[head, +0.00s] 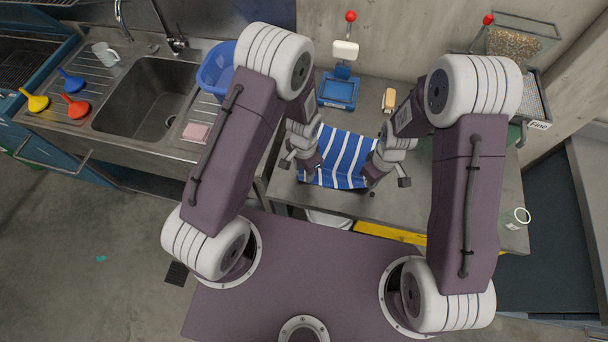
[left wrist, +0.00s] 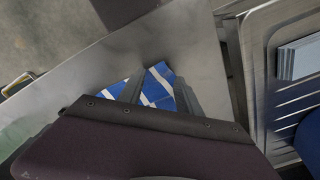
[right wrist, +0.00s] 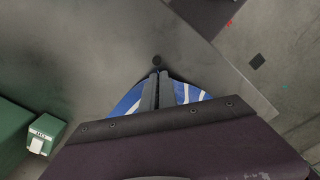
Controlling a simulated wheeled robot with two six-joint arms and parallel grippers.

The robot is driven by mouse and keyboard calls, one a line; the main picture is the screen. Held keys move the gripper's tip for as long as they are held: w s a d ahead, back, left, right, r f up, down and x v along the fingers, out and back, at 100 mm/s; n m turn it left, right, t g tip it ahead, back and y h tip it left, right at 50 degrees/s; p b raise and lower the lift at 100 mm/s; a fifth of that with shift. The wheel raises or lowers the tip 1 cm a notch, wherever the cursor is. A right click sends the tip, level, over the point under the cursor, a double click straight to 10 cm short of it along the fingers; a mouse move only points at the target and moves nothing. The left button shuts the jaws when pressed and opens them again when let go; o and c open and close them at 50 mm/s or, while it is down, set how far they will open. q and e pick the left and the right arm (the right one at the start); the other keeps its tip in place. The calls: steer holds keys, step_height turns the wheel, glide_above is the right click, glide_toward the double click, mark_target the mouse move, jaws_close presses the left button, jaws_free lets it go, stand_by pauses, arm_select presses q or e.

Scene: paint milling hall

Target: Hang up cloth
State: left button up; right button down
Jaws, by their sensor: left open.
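The cloth (head: 342,158), blue with white stripes, lies on the steel worktop between my two arms. My left gripper (head: 314,172) is at its left edge. In the left wrist view the left gripper (left wrist: 157,92) is open, with blue and white cloth (left wrist: 160,76) between and beside its fingers. My right gripper (head: 364,180) is at the cloth's right front edge. In the right wrist view the right gripper (right wrist: 157,78) has its fingers close together on the cloth (right wrist: 188,92), which shows on both sides of them. The arms hide parts of the cloth.
The steel worktop (head: 430,205) carries a blue scale-like device (head: 340,91), a brush (head: 389,98) and a clear jar (head: 515,217). A sink (head: 150,98), a blue tub (head: 215,70), a pink sponge (head: 196,132), a mug (head: 105,54) and coloured funnels (head: 74,107) are at left. A grain hopper (head: 515,42) is at back right.

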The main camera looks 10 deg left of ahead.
arm_select(q)
steer(key=shift+f, duration=0.45)
steer(key=shift+f, duration=0.55)
steer(key=c, duration=0.6)
steer(key=shift+a+f, duration=0.1)
steer(key=shift+a, duration=0.05)
jaws_close()
arm_select(e)
steer(key=shift+a, duration=0.15)
